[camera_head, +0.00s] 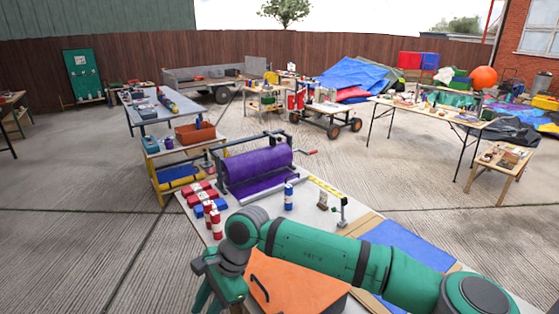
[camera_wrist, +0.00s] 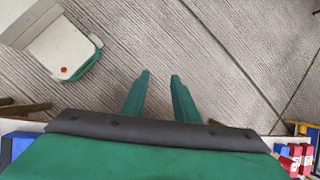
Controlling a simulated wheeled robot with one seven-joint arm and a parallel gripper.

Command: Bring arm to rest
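My green arm stretches across the lower right of the head view, above the near table's front end. My gripper (camera_head: 207,296) hangs down at its left end, beside the near table's left edge, partly cut off by the frame's bottom. In the wrist view my gripper (camera_wrist: 160,73) shows two green fingers with a clear gap between them. Nothing is between them; only the concrete floor (camera_wrist: 215,60) shows beyond.
The near table (camera_head: 330,215) bears a purple roll (camera_head: 258,168) in a frame, red and blue blocks (camera_head: 205,195), a blue-and-white can (camera_head: 289,196) and an orange case (camera_head: 290,285) under my arm. Bare concrete (camera_head: 80,230) lies to the left.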

